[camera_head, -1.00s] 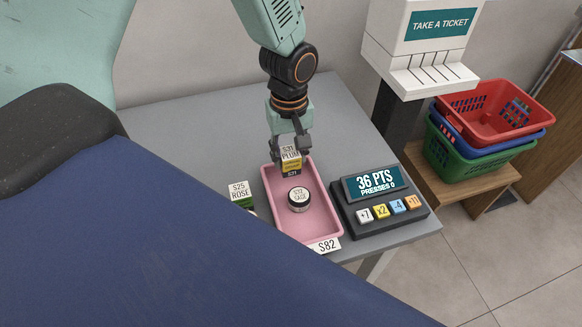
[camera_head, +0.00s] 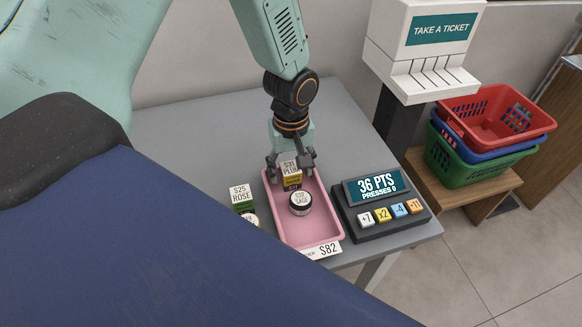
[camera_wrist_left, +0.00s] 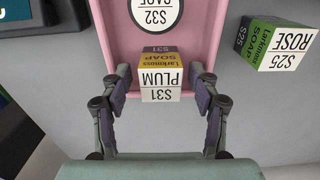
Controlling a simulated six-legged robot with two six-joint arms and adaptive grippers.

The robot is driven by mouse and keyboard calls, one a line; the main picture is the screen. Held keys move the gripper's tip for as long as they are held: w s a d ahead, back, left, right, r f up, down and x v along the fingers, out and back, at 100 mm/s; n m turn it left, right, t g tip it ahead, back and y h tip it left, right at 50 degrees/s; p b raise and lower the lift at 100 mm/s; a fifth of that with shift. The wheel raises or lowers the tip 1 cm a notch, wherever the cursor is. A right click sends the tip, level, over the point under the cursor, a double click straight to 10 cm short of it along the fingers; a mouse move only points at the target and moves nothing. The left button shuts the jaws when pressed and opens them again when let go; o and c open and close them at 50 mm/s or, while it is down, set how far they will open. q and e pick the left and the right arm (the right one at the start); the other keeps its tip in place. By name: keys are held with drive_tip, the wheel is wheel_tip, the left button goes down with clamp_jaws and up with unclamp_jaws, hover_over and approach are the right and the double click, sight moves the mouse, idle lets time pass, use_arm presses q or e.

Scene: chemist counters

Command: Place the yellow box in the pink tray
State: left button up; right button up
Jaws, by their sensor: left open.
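The yellow box (camera_head: 292,182), with a white top labelled S31 PLUM, sits at the far end inside the pink tray (camera_head: 318,236). In the left wrist view the yellow box (camera_wrist_left: 160,68) stands between my open fingers, with a gap on each side. My left gripper (camera_head: 291,171) is open above the tray's far end, its fingers spread on both sides of the box. The tray also shows in the left wrist view (camera_wrist_left: 112,42). My right gripper is not in view.
A round S32 SAGE jar (camera_head: 300,203) stands in the tray's middle. A green S25 ROSE box (camera_head: 242,199) stands left of the tray, near a partly hidden item. A points console (camera_head: 385,205) is close on the right. The grey counter behind (camera_head: 200,135) is clear.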

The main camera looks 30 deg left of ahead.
sight(289, 168)
use_arm(q)
drive_tip(key=shift+w+a+f, duration=0.1)
wheel_tip(289, 168, up, 12)
drive_tip(key=p, duration=0.2)
drive_tip(key=shift+r, duration=0.2)
drive_tip(key=shift+s+a, duration=0.1)
drive_tip(key=shift+s, duration=0.1)
idle(0.4)
